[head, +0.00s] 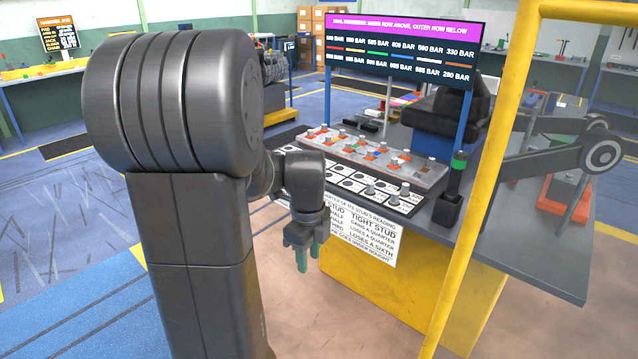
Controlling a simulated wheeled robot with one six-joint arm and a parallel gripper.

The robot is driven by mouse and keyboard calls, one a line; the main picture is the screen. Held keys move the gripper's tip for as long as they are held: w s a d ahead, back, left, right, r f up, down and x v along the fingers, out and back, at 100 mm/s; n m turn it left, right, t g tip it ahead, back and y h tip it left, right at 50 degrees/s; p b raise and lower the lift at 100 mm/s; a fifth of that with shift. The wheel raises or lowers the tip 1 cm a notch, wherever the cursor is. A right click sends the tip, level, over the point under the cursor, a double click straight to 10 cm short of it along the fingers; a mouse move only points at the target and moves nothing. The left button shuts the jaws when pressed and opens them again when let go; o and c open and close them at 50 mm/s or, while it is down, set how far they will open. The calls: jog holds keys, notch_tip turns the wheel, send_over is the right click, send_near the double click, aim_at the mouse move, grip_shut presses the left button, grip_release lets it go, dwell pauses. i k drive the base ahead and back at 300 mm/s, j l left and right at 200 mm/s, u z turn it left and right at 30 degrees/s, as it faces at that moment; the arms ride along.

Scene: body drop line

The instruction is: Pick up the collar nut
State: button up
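Several small silver nut-like pieces show in the head view. Some stand in a row on a light grey rail (425,172) with orange and red marks. A few, such as a silver piece (405,189), stand on a black mat with white marked cells (345,176) in front of the rail. I cannot tell which one is the collar nut. My gripper (309,256) hangs with its green fingers pointing down, in front of the bench's near edge and left of the printed sheet. It touches none of these pieces. The fingers are too small to tell open from shut. My arm hides the mat's left end.
A yellow post (489,180) rises at right, in front of the bench (530,262). A dark holder with a green-topped tool (452,190) stands right of the mat. A pressure sign (400,50) stands behind the rail. The floor below my gripper looks clear.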

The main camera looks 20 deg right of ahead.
aim_at(393, 201)
jog(key=i+j+z, duration=0.1)
jog(key=i, duration=0.3)
jog(key=i+j+z, duration=0.15)
jog(key=i, duration=0.2)
jog(key=i+j+z, duration=0.1)
jog(key=i, duration=0.3)
jog(key=i+l+z, duration=0.15)
jog(key=i+z, duration=0.55)
jog(key=z, duration=0.2)
jog(key=i+z, duration=0.45)
jog(key=i+j+z, duration=0.2)
jog(key=z, duration=0.25)
jog(key=i+j+z, duration=0.2)
jog(key=i, duration=0.1)
